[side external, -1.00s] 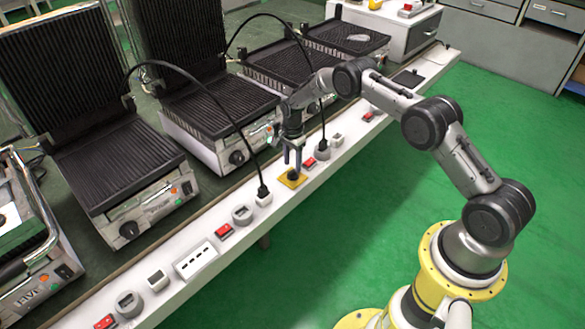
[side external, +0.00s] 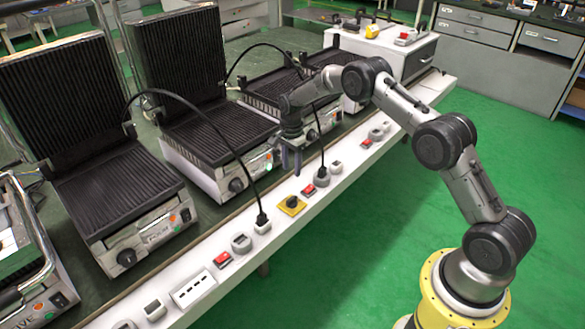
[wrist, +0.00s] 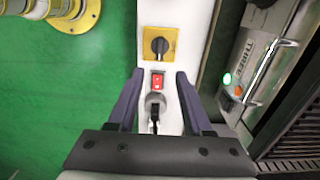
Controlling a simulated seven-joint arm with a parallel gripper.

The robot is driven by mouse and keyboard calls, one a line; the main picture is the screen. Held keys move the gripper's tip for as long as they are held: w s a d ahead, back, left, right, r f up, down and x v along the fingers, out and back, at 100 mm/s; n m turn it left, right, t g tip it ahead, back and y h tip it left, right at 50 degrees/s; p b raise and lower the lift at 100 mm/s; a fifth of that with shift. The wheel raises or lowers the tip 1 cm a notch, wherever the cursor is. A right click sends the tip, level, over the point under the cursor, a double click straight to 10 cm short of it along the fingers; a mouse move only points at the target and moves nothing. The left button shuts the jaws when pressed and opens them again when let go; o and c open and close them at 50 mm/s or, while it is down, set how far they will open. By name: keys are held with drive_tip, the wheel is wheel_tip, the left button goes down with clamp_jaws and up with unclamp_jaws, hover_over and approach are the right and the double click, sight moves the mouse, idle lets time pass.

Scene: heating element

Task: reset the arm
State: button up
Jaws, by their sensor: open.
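My gripper (side external: 291,170) hangs above the white panel strip (side external: 322,200), just behind the yellow rotary switch (side external: 291,205) in the side view. In the wrist view my gripper (wrist: 158,78) has its two dark fingers wide apart with nothing held between them. The yellow switch with its black knob (wrist: 158,45) lies beyond the fingertips. A red rocker switch (wrist: 157,81) shows between the fingertips, and a socket with a black plug (wrist: 155,104) shows nearer the palm. My gripper appears clear of all of them.
Contact grills with ribbed plates (side external: 118,185) line the left side of the strip. Black cables (side external: 205,115) arch over to plugs on the strip. A green light (wrist: 227,79) glows on one grill. Open green floor (side external: 400,240) lies to the right.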

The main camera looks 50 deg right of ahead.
wheel_tip(320, 180, up, 10)
drive_tip(key=w+a+t, duration=0.1)
drive_tip(key=w+t, duration=0.1)
drive_tip(key=w, duration=0.1)
drive_tip(key=s+a+r+n+t, duration=0.25)
drive_tip(key=s+r, duration=0.35)
drive_tip(key=r, duration=0.6)
drive_tip(key=s+a+r+n+t, duration=0.1)
drive_tip(key=s+a+r, duration=0.4)
drive_tip(key=r, duration=0.8)
drive_tip(key=s+a+r+n+t, duration=0.1)
drive_tip(key=s+r+n, duration=0.15)
drive_tip(key=s, duration=0.65)
drive_tip(key=s+a+r+n, duration=0.1)
drive_tip(key=s+r+n, duration=0.15)
drive_tip(key=s, duration=0.65)
drive_tip(key=s+a+f+n, duration=0.1)
drive_tip(key=s+f+n, duration=0.8)
drive_tip(key=s, duration=0.5)
drive_tip(key=shift+f+n+g, duration=0.35)
drive_tip(key=shift+f+g, duration=0.1)
